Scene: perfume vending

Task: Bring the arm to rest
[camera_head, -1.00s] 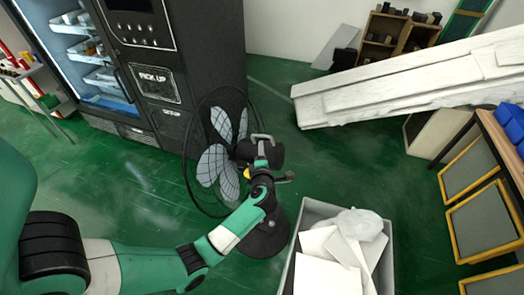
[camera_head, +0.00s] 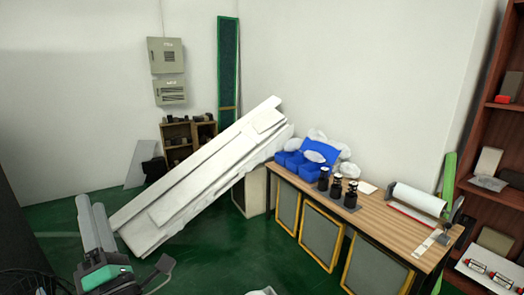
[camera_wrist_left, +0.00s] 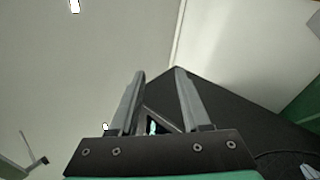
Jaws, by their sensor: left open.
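My left gripper (camera_head: 91,203) is low at the left of the head view, with its fingers pointing up and nothing visible between them. In the left wrist view, my left gripper (camera_wrist_left: 160,74) has its two fingers apart and empty. Behind them are a pale wall or ceiling and a large dark block (camera_wrist_left: 235,110). In the head view the rest of my left arm is mostly cut off by the bottom edge.
White boards (camera_head: 205,175) lean diagonally behind my left gripper. A wooden workbench (camera_head: 385,222) on the right carries blue bins (camera_head: 297,160), dark bottles (camera_head: 337,188) and a white roll (camera_head: 418,198). A brown shelf (camera_head: 500,150) stands at far right. Green floor is open between.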

